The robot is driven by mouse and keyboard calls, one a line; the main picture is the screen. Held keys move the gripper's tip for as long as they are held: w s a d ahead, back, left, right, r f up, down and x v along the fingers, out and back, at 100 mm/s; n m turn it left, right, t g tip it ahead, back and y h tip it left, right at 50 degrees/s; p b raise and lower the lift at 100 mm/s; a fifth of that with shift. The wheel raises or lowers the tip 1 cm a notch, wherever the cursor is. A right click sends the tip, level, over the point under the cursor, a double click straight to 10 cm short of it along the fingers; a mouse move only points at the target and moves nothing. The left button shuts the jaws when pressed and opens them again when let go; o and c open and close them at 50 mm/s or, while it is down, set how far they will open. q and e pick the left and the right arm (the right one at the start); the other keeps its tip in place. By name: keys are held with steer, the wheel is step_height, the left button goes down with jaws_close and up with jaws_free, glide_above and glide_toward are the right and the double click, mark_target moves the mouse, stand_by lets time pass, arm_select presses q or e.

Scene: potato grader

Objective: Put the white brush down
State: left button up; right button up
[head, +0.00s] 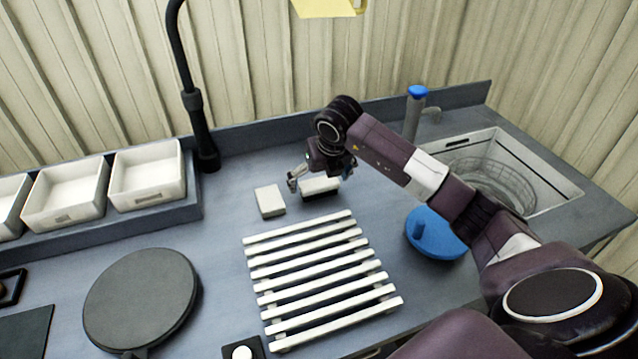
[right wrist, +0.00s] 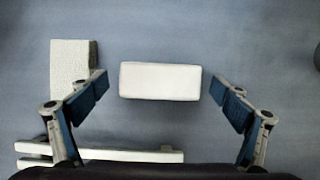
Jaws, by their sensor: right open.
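The white brush (head: 321,187), a white block with dark bristles below, sits on the grey-blue counter behind the slatted rack. My right gripper (head: 320,176) is over it in the head view, its wrist hiding part of it. In the right wrist view the brush (right wrist: 160,81) lies between the two spread fingers of my right gripper (right wrist: 160,90), with a gap on each side. The gripper is open and holds nothing. My left gripper is not in view.
A pale block (head: 269,201) lies just left of the brush; it also shows in the right wrist view (right wrist: 70,70). The white slatted rack (head: 318,272) is in front. A blue round lid-like thing (head: 437,236) and a sink (head: 490,170) are right. White bins (head: 147,175) stand left.

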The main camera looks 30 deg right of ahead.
steer(key=d+b+v, duration=0.1)
steer(key=v, duration=0.9)
steer(key=shift+s+a+r+b, duration=0.25)
steer(key=shift+a+r+b, duration=0.15)
steer(key=shift+a, duration=0.1)
